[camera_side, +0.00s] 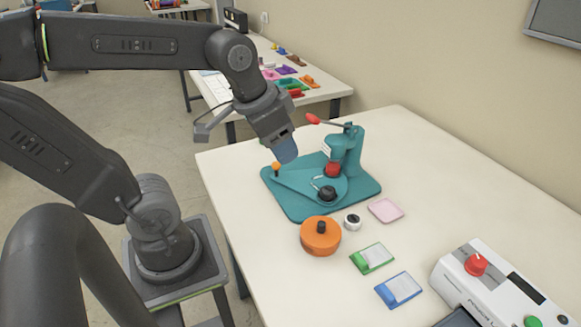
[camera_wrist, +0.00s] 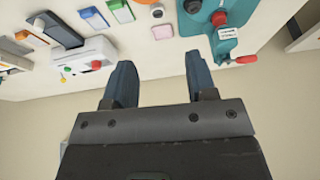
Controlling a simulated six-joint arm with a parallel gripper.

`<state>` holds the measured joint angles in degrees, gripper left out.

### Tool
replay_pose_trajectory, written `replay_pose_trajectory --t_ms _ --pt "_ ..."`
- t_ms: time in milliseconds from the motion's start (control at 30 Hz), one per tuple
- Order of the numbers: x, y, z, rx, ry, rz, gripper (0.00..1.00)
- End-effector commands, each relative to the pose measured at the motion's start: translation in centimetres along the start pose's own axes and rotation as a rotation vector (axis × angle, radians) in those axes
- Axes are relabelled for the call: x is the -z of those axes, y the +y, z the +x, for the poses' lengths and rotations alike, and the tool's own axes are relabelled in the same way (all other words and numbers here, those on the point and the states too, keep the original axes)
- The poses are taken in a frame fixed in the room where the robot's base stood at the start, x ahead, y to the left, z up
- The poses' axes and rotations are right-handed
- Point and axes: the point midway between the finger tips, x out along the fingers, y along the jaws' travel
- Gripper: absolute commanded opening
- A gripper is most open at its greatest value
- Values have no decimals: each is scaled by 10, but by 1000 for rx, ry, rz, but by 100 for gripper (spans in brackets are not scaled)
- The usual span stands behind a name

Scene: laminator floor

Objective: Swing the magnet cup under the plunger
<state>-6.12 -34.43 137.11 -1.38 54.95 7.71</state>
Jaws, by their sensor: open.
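A teal press (camera_side: 348,147) stands on a teal base (camera_side: 362,186) on the white table. Its red-tipped lever (camera_side: 314,119) points left. A teal swing plate (camera_side: 297,181) carries an orange knob (camera_side: 276,167) at its left end. On the plate, a red cup (camera_side: 332,170) sits below the press head and a black cup (camera_side: 327,193) is nearer the front; I cannot tell which is the magnet cup. My gripper (camera_side: 287,152) is open and empty, above the plate near the orange knob. In the wrist view, its fingers (camera_wrist: 160,62) are apart and the press (camera_wrist: 225,42) is at upper right.
In front of the press are an orange round container (camera_side: 321,237), a small white-and-black piece (camera_side: 352,221), a pink tray (camera_side: 386,210), and green (camera_side: 372,258) and blue (camera_side: 398,290) cases. A white machine (camera_side: 505,285) stands at lower right. The table right of the press is clear.

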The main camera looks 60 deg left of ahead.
Motion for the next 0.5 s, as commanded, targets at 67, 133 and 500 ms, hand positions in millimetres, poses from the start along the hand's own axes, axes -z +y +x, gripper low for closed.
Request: replay_pose_trajectory --t_ms 67,133,500 --pt "20 -22 8 2 -79 0 52" --pt "36 -43 16 -10 -144 11 52" --pt "74 -189 81 -225 -386 44 52"
